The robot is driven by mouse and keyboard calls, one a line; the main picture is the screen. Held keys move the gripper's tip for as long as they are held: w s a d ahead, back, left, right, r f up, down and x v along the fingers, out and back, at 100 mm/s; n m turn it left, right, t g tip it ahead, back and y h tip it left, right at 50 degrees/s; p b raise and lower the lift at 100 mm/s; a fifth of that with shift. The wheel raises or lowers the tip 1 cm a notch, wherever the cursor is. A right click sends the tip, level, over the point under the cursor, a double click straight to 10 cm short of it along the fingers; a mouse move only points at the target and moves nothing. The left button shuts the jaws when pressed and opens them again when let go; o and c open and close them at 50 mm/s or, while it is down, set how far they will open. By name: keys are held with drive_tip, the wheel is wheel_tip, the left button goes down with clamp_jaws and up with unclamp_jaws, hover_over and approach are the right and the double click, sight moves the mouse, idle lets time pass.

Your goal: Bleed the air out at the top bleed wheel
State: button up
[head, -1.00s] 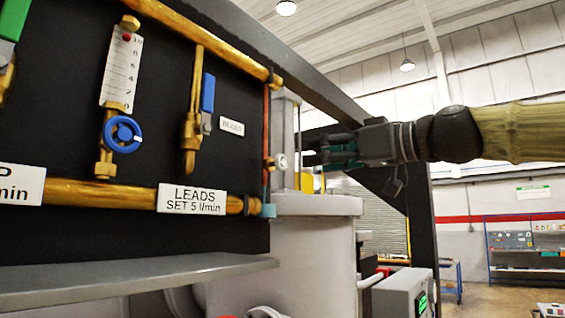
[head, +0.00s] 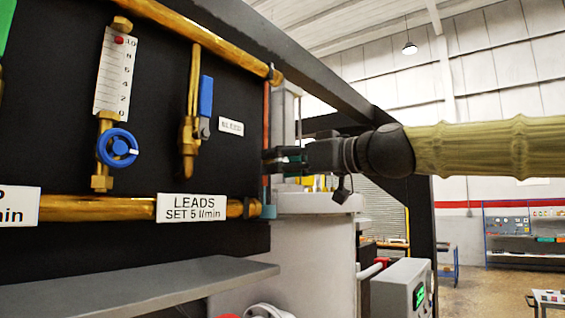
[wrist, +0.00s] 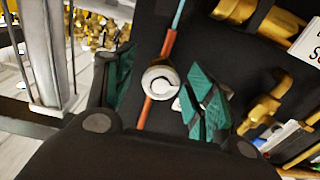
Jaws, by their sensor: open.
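A small round silver wheel (wrist: 160,80) sits on a thin orange pipe in the wrist view. It lies between my gripper's open green-padded fingers, with a gap showing on each side. I cannot tell whether the fingers reach its depth. In the head view my gripper (head: 284,161) is at the panel's right edge, over the orange pipe (head: 266,118), and hides the wheel. A white BLEED label (head: 231,126) is on the panel to the left. A brass valve with a blue lever (head: 206,97) hangs beside that label, its lever upright.
A flow gauge (head: 115,75) with a red ball near its top and a blue knob (head: 117,148) is further left. A brass pipe (head: 100,208) with a LEADS label (head: 191,207) runs below. A grey shelf (head: 130,285) juts out beneath. A dark beam (head: 300,75) slopes overhead.

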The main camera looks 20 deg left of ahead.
drive_tip(key=c, duration=1.1)
drive_tip(key=shift+o, duration=0.2)
drive_tip(key=m+b, duration=0.2)
drive_tip(key=m, duration=0.2)
drive_tip(key=shift+f+m, duration=0.1)
drive_tip(key=shift+m, duration=0.2)
drive_tip(key=m, duration=0.5)
drive_tip(key=shift+b, duration=0.4)
drive_tip(key=m, duration=0.5)
drive_tip(key=m+p, duration=0.1)
drive_tip(key=m, duration=0.4)
drive_tip(key=shift+p, duration=0.3)
drive_tip(key=shift+m, duration=0.3)
